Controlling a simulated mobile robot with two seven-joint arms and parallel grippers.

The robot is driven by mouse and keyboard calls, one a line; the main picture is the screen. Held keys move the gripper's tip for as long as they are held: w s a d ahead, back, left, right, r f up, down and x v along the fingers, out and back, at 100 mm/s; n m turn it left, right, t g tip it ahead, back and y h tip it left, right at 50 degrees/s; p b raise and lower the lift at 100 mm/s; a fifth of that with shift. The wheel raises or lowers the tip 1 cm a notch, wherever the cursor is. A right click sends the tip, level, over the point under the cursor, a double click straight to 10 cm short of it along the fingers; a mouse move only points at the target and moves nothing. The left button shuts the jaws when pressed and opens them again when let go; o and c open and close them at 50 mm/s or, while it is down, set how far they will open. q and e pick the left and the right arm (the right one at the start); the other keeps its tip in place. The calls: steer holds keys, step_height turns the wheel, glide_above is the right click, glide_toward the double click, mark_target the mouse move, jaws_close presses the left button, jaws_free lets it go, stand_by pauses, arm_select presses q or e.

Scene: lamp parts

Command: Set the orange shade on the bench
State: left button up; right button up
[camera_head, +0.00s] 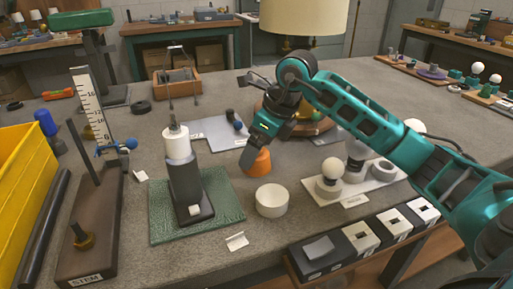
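The orange shade (260,163) is a small cone near the middle of the bench (335,230), behind a white round cup. My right arm comes in from the right, and its gripper (254,150) points down at the shade. A dark finger covers the shade's upper left side. The other finger is hidden, so I cannot tell whether the gripper is open or shut on the shade. I also cannot tell whether the shade touches the bench. My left gripper is not in view.
A white cup (272,201) stands just in front of the shade. A lamp stem on a green mat (222,212) is to the left. White bulbs (332,168) on a tray stand to the right. A large cream shade (303,17) is behind.

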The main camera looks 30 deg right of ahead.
steer(key=p+v, duration=0.1)
steer(key=v, duration=1)
steer(key=shift+p, duration=0.35)
steer(key=shift+r, duration=0.15)
